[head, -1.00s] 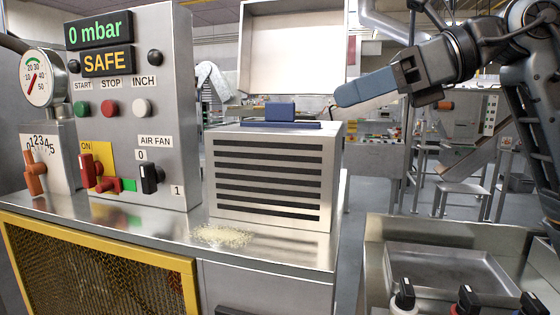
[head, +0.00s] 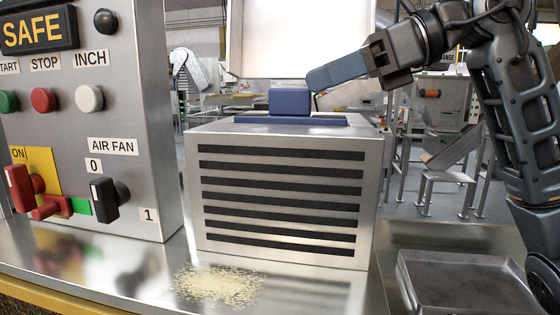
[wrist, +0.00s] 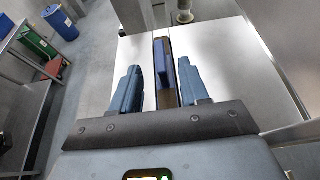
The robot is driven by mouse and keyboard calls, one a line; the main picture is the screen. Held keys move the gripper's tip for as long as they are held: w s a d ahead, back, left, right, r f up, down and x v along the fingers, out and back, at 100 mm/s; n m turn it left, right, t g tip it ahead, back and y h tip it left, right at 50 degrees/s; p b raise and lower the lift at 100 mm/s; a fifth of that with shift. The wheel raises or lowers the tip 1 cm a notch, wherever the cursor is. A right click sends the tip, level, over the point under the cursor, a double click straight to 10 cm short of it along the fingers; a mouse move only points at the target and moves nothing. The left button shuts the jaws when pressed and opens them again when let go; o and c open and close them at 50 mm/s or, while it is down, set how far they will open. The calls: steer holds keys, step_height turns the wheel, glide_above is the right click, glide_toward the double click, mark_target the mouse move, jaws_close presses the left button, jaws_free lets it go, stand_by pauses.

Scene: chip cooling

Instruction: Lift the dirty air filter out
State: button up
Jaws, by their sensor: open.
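The air filter's dark blue top plate (head: 254,119) lies in the top of a metal box with black slots. A blue block handle (head: 290,102) stands up from the plate. In the wrist view the handle (wrist: 162,60) shows as a narrow upright blue strip in a dark slot. My gripper (head: 312,80) comes in from the right, its fingertips just above the handle's right end. In the wrist view my gripper (wrist: 160,68) is open and empty, with its two blue fingers apart on either side of the handle's line. The filter body is hidden inside the box.
The metal box (head: 285,257) stands on a steel counter, its lid (head: 300,45) raised behind. A control panel (head: 140,70) stands at the left. Yellowish crumbs (head: 218,284) lie in front of the box. A metal tray (head: 470,285) is at lower right.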

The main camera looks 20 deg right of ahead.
mark_target(269, 101)
steer(key=p+x, duration=0.2)
steer(key=x, duration=0.5)
steer(key=shift+w+a+f, duration=0.15)
steer(key=shift+w+a, duration=0.05)
jaws_close()
stand_by(0.5)
